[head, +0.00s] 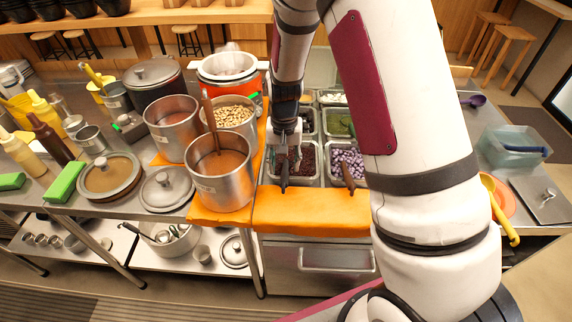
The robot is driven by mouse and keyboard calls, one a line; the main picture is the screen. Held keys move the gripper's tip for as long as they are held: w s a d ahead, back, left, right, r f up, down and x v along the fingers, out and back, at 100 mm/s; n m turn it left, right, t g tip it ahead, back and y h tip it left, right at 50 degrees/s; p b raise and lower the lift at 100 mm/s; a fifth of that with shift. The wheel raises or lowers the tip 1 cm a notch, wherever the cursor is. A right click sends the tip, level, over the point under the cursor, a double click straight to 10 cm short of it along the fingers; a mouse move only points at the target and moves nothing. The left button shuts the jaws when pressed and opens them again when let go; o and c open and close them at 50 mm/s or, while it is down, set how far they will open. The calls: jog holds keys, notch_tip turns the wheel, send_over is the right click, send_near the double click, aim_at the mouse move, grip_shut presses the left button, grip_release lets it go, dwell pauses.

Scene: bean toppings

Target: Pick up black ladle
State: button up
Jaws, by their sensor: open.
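The black ladle (284,178) rests in a metal bin of dark red beans (308,158), its handle leaning out over the front rim. My gripper (285,155) is directly above and behind the handle's upper end, pointing down. It is open, and its fingers appear to be around or very close to the handle; I cannot tell whether they touch it. The ladle's bowl is hidden by the gripper and the beans.
A brown ladle (347,178) stands in the bin of purple cubes (349,160) to the right. A tall metal pot (221,185) with a wooden-handled ladle is close on the left. An orange cloth (310,212) covers the front edge.

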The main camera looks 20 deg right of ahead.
aim_at(284, 174)
jog(key=shift+w+f+p, duration=0.1)
jog(key=shift+f+p, duration=0.45)
jog(key=shift+f, duration=2.25)
grip_shut()
